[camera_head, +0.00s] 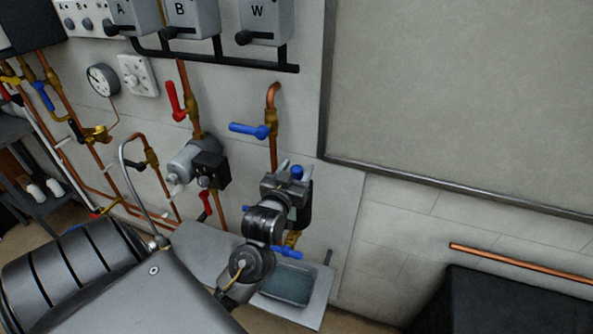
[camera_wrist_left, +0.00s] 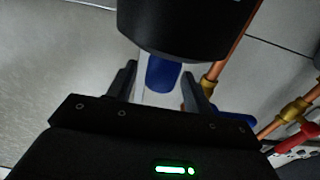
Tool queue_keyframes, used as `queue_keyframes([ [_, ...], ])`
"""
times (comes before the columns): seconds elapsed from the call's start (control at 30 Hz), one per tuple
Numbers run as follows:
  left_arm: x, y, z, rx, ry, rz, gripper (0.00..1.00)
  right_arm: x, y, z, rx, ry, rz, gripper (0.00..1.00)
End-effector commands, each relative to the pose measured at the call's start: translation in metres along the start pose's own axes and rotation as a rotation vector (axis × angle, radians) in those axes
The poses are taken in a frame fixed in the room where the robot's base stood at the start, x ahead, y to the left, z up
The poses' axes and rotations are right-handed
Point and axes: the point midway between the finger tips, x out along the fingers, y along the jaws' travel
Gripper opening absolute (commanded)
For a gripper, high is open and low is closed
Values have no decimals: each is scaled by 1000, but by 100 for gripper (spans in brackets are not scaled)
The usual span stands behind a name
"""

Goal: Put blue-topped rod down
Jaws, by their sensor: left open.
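The blue-topped rod (camera_head: 297,172) shows as a small blue end at the wall pipes in the head view. In the left wrist view, a blue piece (camera_wrist_left: 162,76) lies between the fingers, with a large black cylinder (camera_wrist_left: 185,35) beyond it. My left gripper (camera_head: 293,168) is open around the blue piece; the left wrist view also shows its jaws (camera_wrist_left: 161,84), with a gap at each side. Part of a black body (camera_head: 305,208) shows beside the gripper in the head view. The rest of the rod is hidden. My right gripper is not in view.
A blue-handled valve (camera_head: 250,130) sits above on a copper pipe. A pump (camera_head: 195,163) is to the left, and a blue lever (camera_head: 287,252) is below the gripper. A grey tray (camera_head: 287,283) lies underneath. A dark box (camera_head: 500,300) stands at lower right.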

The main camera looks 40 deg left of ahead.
Motion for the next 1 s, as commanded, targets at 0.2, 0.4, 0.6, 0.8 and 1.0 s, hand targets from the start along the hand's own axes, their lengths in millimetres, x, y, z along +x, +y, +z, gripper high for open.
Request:
queue_keyframes([
  [0.2,-42,0,5,-4,-3,1,51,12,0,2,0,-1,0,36],
  [0.4,-86,0,1,-2,-7,0,51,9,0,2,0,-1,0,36],
  [0.6,-108,0,-1,1,-6,0,51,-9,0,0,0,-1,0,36],
  [0.8,-117,0,0,0,-2,0,51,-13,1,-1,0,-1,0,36],
  [1.0,-117,0,1,0,-1,0,51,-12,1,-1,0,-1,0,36],
])
